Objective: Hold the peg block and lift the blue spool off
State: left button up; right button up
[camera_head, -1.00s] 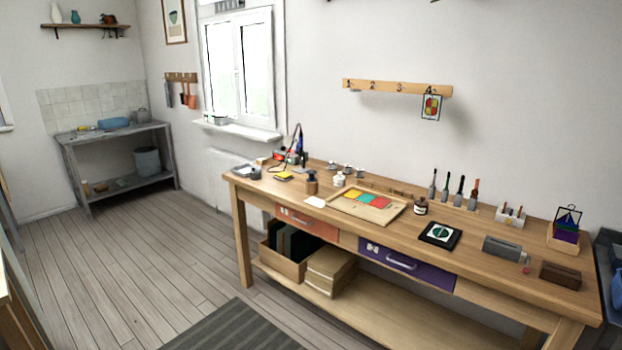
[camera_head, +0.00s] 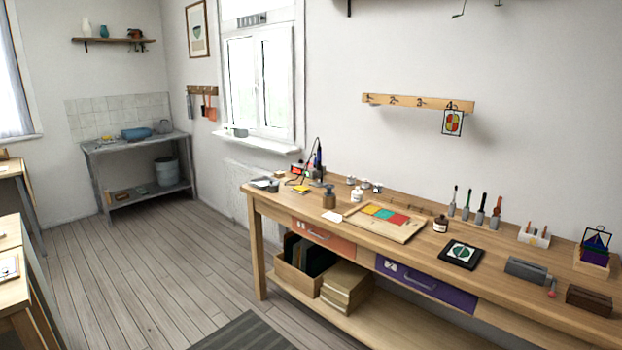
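I cannot make out a peg block or a blue spool anywhere in this view. The long wooden workbench (camera_head: 470,228) runs along the right wall with several small items on it, some too small to identify. Neither of my grippers is in view.
A grey shelf table (camera_head: 140,145) with a blue basin (camera_head: 136,133) stands in the far corner. Wooden tables (camera_head: 10,237) show at the left edge. A striped grey mat (camera_head: 245,333) lies before the workbench. The plank floor (camera_head: 150,260) between is clear.

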aim_at(328, 193)
jog(key=u, duration=0.6)
jog(key=i, duration=1.4)
jog(key=u, duration=0.4)
jog(key=i, duration=1.25)
jog(key=z, duration=1.05)
jog(key=i, duration=0.9)
jog(key=z, duration=0.85)
